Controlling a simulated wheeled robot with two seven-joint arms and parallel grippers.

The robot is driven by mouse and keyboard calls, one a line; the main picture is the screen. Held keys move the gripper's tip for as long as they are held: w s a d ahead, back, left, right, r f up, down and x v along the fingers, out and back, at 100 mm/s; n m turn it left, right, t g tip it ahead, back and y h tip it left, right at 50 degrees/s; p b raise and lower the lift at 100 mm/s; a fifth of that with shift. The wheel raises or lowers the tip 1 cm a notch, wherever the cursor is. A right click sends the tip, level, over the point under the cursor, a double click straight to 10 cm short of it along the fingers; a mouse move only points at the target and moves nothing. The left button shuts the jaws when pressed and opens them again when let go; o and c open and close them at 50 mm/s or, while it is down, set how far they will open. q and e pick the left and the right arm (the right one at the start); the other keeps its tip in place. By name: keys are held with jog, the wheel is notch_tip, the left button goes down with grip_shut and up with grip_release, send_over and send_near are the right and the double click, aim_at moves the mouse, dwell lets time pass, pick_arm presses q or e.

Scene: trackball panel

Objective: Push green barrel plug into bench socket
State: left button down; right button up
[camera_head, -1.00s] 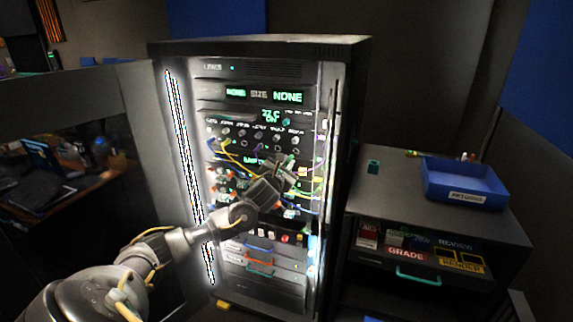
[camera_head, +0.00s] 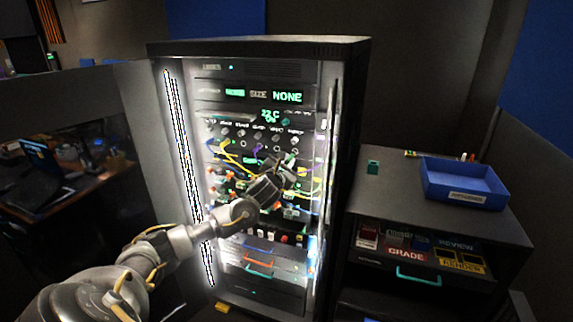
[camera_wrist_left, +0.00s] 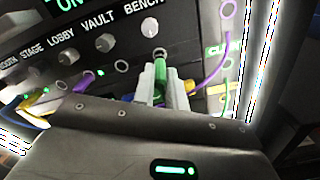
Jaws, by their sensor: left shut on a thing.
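My left gripper (camera_wrist_left: 162,85) is shut on the green barrel plug (camera_wrist_left: 160,70), which sits between its pale fingers in the left wrist view. The plug points up at the bench socket (camera_wrist_left: 160,52), below the knob under the BENCH label. Its tip is at or very near the socket; I cannot tell whether it is inside. In the head view my left gripper (camera_head: 282,168) is in front of the rack's patch panel and hides part of it. My right gripper is not in view.
The black rack (camera_head: 255,47) holds several knobs, sockets and coloured cables. A purple cable (camera_wrist_left: 210,75) hangs close to the right of the gripper, and a yellow one (camera_wrist_left: 40,105) lies to the left. A blue tray (camera_head: 463,183) stands on the side cabinet.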

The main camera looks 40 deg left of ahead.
aim_at(291, 155)
pick_arm(q)
jog(key=shift+b+x, duration=0.9)
jog(key=shift+x, duration=1.2)
jog(key=c, duration=1.3)
grip_release()
jog(key=shift+c, duration=0.2)
jog(key=shift+s, duration=0.1)
jog(key=b+v, duration=0.4)
jog(key=v, duration=0.5)
jog(key=shift+s+d+f, duration=0.15)
jog(key=shift+s, duration=0.15)
jog(key=shift+s+d, duration=0.15)
jog(key=shift+s, duration=0.35)
